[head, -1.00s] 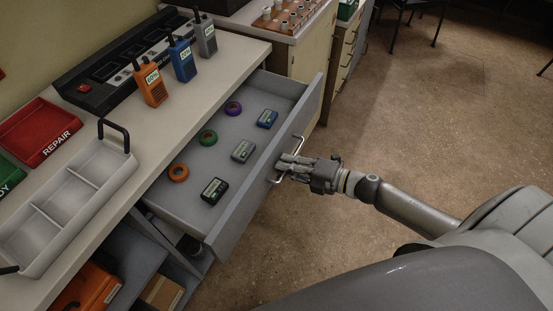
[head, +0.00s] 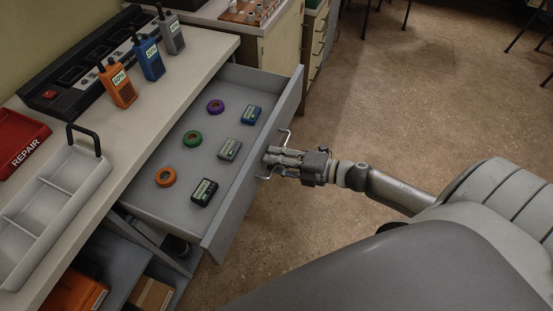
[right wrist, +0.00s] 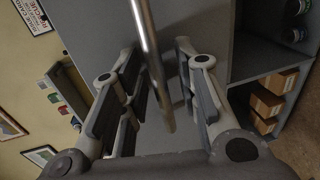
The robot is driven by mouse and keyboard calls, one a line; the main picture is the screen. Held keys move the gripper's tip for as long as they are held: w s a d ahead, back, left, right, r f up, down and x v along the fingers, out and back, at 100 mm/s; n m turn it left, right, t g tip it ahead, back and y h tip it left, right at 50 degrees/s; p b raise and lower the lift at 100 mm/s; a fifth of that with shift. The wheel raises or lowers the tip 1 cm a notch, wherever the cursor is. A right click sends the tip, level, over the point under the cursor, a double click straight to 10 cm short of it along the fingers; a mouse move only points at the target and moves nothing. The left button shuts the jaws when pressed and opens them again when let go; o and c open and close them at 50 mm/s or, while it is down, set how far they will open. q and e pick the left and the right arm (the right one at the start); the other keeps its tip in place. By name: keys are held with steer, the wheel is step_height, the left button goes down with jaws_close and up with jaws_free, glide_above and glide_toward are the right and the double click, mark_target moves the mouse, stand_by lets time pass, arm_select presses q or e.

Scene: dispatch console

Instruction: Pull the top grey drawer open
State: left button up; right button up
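The top grey drawer (head: 229,223) is pulled well out of the desk in the head view, and its inside shows. Its metal bar handle (head: 286,138) is on the front panel. My right gripper (head: 270,158) is at the handle, with its fingers on either side of the bar. In the right wrist view the handle bar (right wrist: 148,50) runs between the two spread fingers (right wrist: 165,95), with gaps visible beside it, so the gripper looks open around the bar. My left gripper is not in view.
Radios (head: 117,86) and a grey divided tray (head: 56,208) stand on the desk (head: 181,79). Floor before the drawer is clear.

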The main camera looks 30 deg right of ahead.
steer(key=v, duration=1.2)
stand_by(0.4)
steer(key=shift+f, duration=0.1)
stand_by(0.4)
steer(key=d+f+m+t+h, duration=0.1)
steer(key=d+f+m+h, duration=0.55)
steer(key=f, duration=0.55)
steer(key=s+d+f+m+g+h, duration=0.15)
steer(key=s+f+m, duration=0.25)
steer(key=f, duration=0.4)
steer(key=s+f+m+g+h, duration=0.2)
steer(key=s+f+m, duration=0.25)
steer(key=f, duration=0.35)
steer(key=s+a+f+m+g, duration=0.8)
steer(key=s+a+f, duration=0.8)
steer(key=s, duration=0.4)
steer(key=shift+a+f+g, duration=0.25)
steer(key=shift+f+g, duration=0.1)
steer(key=shift+f, duration=0.5)
steer(key=shift+s, duration=0.1)
